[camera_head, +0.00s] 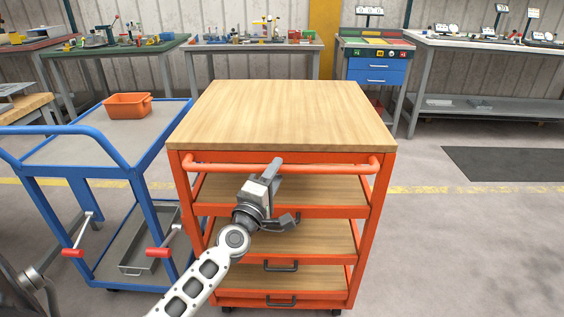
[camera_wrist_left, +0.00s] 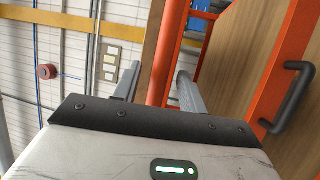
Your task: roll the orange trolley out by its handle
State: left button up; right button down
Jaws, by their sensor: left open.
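The orange trolley (camera_head: 282,112) stands in front of me, with a wooden top and several wooden levels in an orange frame. Its orange handle bar (camera_head: 335,168) runs across the front just below the top. My left gripper (camera_head: 274,168) is at the middle of this bar. In the left wrist view the bar (camera_wrist_left: 164,60) passes between the two open fingers (camera_wrist_left: 157,88), one on each side, with a gap visible at least on the left. The gripper hides part of the bar in the head view. My right gripper is not in view.
A blue cart (camera_head: 75,150) with an orange bin (camera_head: 128,106) stands close on the trolley's left. Workbenches (camera_head: 255,46) line the back wall. Floor to the right is clear up to a dark mat (camera_head: 510,164). Black pull handles (camera_head: 280,266) sit on the trolley's front.

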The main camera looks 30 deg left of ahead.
pick_arm(q)
jog(key=shift+x, duration=2.1)
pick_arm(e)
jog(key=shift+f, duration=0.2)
